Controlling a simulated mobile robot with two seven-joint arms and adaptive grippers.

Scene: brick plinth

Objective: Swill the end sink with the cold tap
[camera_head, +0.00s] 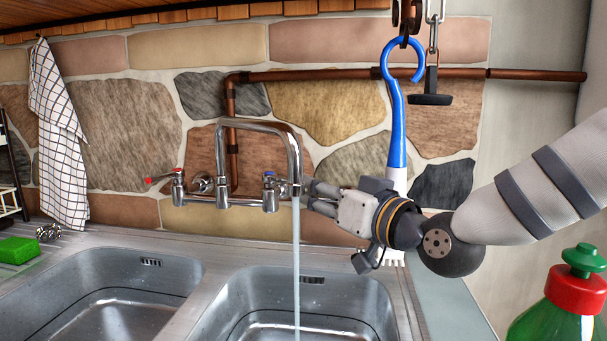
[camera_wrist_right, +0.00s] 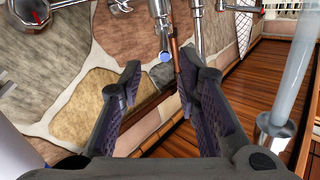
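The mixer tap stands on the back wall, with a red-marked lever (camera_head: 160,179) at left and a blue-marked cold tap (camera_head: 270,178) at right. A stream of water (camera_head: 296,260) runs from the spout (camera_head: 296,150) into the right-hand end sink (camera_head: 377,312). My right gripper (camera_head: 308,196) is beside the spout and cold tap. In the right wrist view its fingers (camera_wrist_right: 158,76) are apart and empty, with the blue cap (camera_wrist_right: 164,57) between and just beyond the tips. Contact cannot be told. My left gripper is not in view.
A left sink (camera_head: 100,255) adjoins. A blue-handled brush (camera_head: 398,130) hangs behind my right wrist, near a chain with a black plug (camera_head: 430,99). A green bottle with a red collar (camera_head: 570,300) stands front right. A green sponge (camera_head: 18,250) and checked cloth (camera_head: 60,140) are left.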

